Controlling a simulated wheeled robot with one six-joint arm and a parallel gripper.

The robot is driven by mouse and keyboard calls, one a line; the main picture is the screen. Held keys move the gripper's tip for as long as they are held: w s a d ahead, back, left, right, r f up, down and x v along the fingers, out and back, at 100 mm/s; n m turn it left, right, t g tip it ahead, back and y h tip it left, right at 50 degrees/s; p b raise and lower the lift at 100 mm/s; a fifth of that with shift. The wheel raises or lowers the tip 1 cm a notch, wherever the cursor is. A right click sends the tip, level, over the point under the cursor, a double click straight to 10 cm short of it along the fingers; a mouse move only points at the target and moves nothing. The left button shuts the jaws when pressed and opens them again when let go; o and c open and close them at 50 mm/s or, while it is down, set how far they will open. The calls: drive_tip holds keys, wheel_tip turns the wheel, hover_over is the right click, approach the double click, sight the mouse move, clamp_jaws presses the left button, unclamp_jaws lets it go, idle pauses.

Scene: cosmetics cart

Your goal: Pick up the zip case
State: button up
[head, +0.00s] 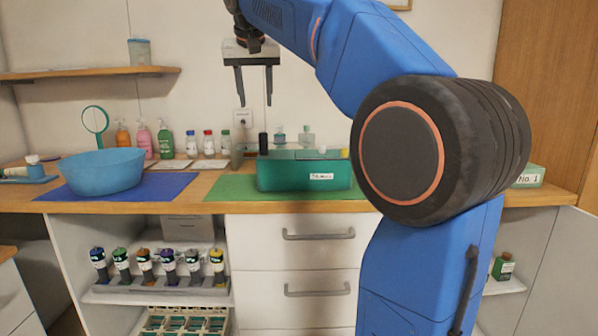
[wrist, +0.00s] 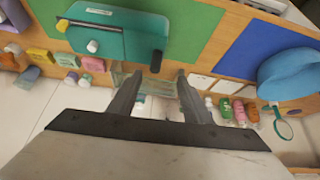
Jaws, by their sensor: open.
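My gripper (head: 256,104) is open and empty, pointing down high above the back of the counter. Its two fingers also show apart in the wrist view (wrist: 158,75). I see no case with a clear zip. A teal container (head: 290,180) with a white label stands on a green mat (head: 228,190), below and right of my gripper. In the wrist view the teal container (wrist: 110,42) lies beyond the fingertips, with a black cylinder (wrist: 156,60) and a white-capped item at it. I cannot tell whether it is the zip case. My arm hides the counter's right part.
A blue bowl (head: 102,170) stands on a blue mat (head: 170,186) at the left. Several bottles (head: 165,140) line the back wall beside a round green mirror (head: 95,121). A green labelled box (head: 530,177) is at far right. Several dark bottles (head: 145,264) stand on a lower shelf.

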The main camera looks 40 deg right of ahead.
drive_tip(key=w+r, duration=0.2)
approach(263, 133)
drive_tip(key=shift+m, duration=0.3)
drive_tip(key=x, duration=0.5)
drive_tip(key=shift+w+a+f, duration=0.15)
drive_tip(key=shift+w+f, duration=0.05)
drive_tip(key=shift+w, duration=0.35)
drive_tip(key=shift+s+d+x, duration=0.15)
drive_tip(key=shift+x, duration=1.15)
drive_tip(key=shift+s+d+x, duration=0.1)
drive_tip(key=shift+d+x, duration=0.05)
drive_tip(key=shift+x, duration=1.2)
clamp_jaws()
